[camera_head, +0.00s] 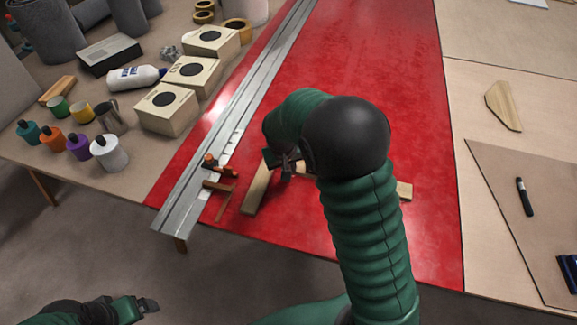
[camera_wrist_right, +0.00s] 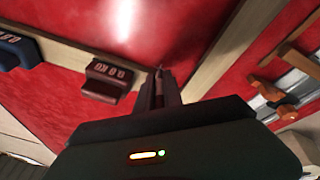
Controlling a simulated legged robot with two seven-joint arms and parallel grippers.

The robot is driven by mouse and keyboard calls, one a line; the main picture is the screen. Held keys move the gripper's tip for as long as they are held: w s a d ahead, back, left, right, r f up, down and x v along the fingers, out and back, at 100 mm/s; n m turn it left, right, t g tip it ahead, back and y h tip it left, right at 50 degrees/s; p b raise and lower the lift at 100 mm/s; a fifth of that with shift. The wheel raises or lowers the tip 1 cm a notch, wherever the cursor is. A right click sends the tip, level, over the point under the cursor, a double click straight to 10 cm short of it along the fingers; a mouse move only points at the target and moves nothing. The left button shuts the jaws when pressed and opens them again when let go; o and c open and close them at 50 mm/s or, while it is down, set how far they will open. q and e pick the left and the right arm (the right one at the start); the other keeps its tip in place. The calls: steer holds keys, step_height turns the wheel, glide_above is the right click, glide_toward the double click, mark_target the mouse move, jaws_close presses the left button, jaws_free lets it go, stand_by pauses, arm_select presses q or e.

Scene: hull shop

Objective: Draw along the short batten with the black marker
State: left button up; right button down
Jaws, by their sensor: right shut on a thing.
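My right gripper (camera_head: 287,168) is low over the red sheet, beside a wooden batten (camera_head: 257,192). In the right wrist view the gripper (camera_wrist_right: 160,92) is shut on a slim dark pen-like thing (camera_wrist_right: 158,73), mostly hidden between the fingers. That batten (camera_wrist_right: 226,50) slants up to the right of the fingers there. A second wooden strip (camera_head: 404,190) shows past my arm; which one is shorter, I cannot tell. A black marker (camera_head: 525,197) lies on the brown board at right. My left gripper (camera_head: 135,308) is low at the left, its jaws unclear.
A dark red weight (camera_wrist_right: 105,80) and a blue one (camera_wrist_right: 15,50) sit along the second strip. Orange-brown clamps (camera_head: 219,176) stand by the metal rail (camera_head: 215,125). Paint bottles (camera_head: 109,152) and boxes (camera_head: 165,108) crowd the left. My right arm hides part of the red sheet (camera_head: 390,60).

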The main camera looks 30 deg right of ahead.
steer(key=shift+s+d, duration=0.1)
steer(key=shift+s+d+p, duration=0.55)
steer(key=shift+s+d, duration=0.9)
steer(key=shift+s, duration=0.25)
steer(key=shift+d, duration=0.1)
steer(key=shift+s+d+p, duration=0.35)
steer(key=shift+s+d, duration=0.4)
steer(key=shift+s, duration=0.35)
steer(key=shift+s+d, duration=0.1)
steer(key=shift+d, duration=0.05)
steer(key=shift+s+d+p, duration=0.45)
steer(key=shift+s+d, duration=0.45)
steer(key=shift+s, duration=0.1)
steer(key=shift+s, duration=0.1)
steer(key=shift+s+d+p, duration=0.4)
steer(key=shift+s+d, duration=0.55)
steer(key=shift+s, duration=0.1)
